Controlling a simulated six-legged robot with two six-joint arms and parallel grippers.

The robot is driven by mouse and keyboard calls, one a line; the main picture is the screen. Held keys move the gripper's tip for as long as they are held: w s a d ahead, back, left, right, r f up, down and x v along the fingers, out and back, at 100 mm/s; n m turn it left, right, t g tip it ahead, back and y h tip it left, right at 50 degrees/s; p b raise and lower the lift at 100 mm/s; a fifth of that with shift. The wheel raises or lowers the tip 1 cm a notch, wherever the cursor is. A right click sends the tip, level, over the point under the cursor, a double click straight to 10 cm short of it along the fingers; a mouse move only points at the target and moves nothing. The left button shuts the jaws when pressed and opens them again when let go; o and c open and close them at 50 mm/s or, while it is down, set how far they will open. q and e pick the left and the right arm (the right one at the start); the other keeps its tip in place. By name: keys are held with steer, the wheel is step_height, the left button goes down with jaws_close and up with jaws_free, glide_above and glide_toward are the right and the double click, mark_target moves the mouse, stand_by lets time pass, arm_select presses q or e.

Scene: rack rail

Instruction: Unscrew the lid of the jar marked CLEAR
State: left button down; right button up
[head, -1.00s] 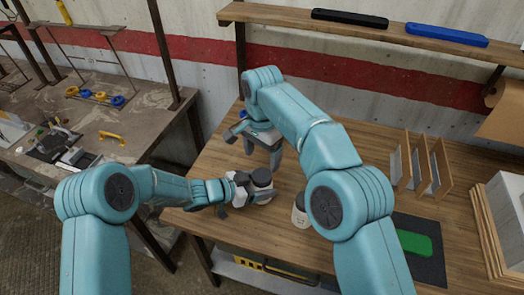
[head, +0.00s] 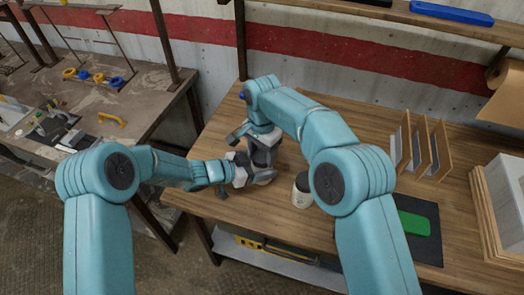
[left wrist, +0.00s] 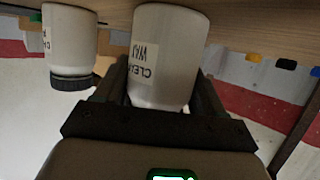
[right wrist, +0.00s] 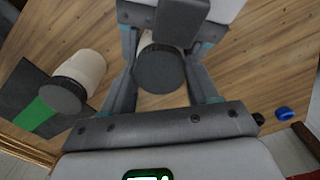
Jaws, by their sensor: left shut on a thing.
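The white jar with the label CLEAR WAX (left wrist: 160,60) stands on the wooden bench, between the fingers of my left gripper (left wrist: 160,95). My left gripper is shut on its body. Its dark lid (right wrist: 159,70) shows in the right wrist view; the left gripper hides it in the left wrist view. My right gripper (head: 262,155) is above the jar, pointing down. Its fingers are spread on both sides of the lid, with gaps visible. A second white jar with a dark lid (head: 302,190) stands to the right; it also shows in the right wrist view (right wrist: 84,72).
A blue round piece (right wrist: 285,113) shows in the right wrist view. Open bench lies behind the second jar.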

steer(key=n, duration=0.3)
steer(key=o, duration=1.2)
steer(key=shift+c, duration=0.2)
steer(key=shift+r, duration=2.4)
steer(key=shift+c, duration=0.5)
step_height(320, 180, up, 3)
steer(key=m, duration=0.2)
steer(key=shift+m, duration=0.6)
step_height(320, 180, down, 8)
steer(key=shift+r, duration=0.15)
